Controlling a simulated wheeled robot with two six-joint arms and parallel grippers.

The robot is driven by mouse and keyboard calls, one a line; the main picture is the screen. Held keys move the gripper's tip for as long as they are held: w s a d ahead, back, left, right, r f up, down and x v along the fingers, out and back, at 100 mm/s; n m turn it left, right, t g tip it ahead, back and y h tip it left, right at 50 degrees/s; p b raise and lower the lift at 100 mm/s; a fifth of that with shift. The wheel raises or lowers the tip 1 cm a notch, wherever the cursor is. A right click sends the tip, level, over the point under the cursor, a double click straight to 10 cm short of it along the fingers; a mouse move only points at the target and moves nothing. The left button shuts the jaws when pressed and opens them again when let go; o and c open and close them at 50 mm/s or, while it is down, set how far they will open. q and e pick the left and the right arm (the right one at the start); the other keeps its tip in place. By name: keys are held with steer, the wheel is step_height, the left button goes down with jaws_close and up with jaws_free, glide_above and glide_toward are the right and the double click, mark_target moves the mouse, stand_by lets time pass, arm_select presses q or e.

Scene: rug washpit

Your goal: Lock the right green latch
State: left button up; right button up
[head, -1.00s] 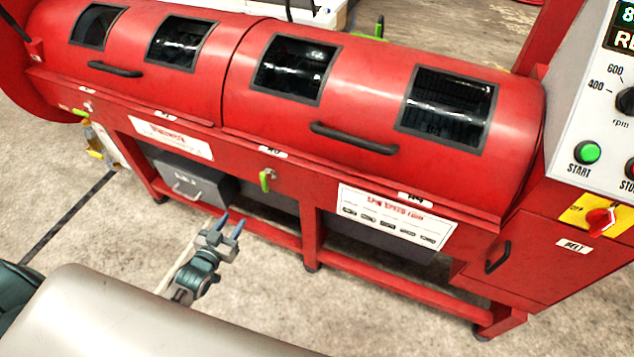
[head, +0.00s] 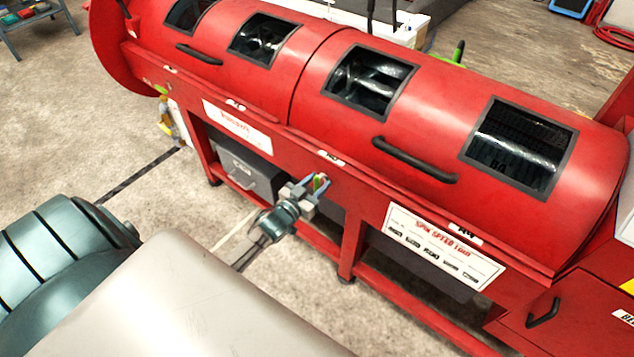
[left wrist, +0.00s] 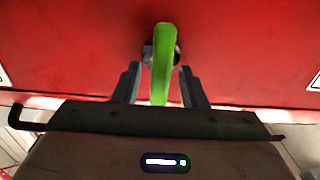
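The right green latch (head: 318,182) is on the front of the red machine (head: 345,190), below the seam between its two lids. My left gripper (head: 312,183) is at this latch with its fingers open on either side of it. In the left wrist view the green latch handle (left wrist: 163,65) hangs down, nearly vertical, between the two dark fingertips (left wrist: 159,82). Gaps show on both sides, so the fingers are not closed on it. Another green latch (head: 164,90) shows at the machine's far left end. My right gripper is not in view.
The red lids have dark windows and black handles (head: 414,160). A grey box (head: 252,178) sits under the machine's frame. A white sign (head: 443,247) is on the front to the right. Concrete floor (head: 120,160) is open at the left.

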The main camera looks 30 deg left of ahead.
arm_select(q)
steer(key=shift+w, duration=0.1)
jaws_close()
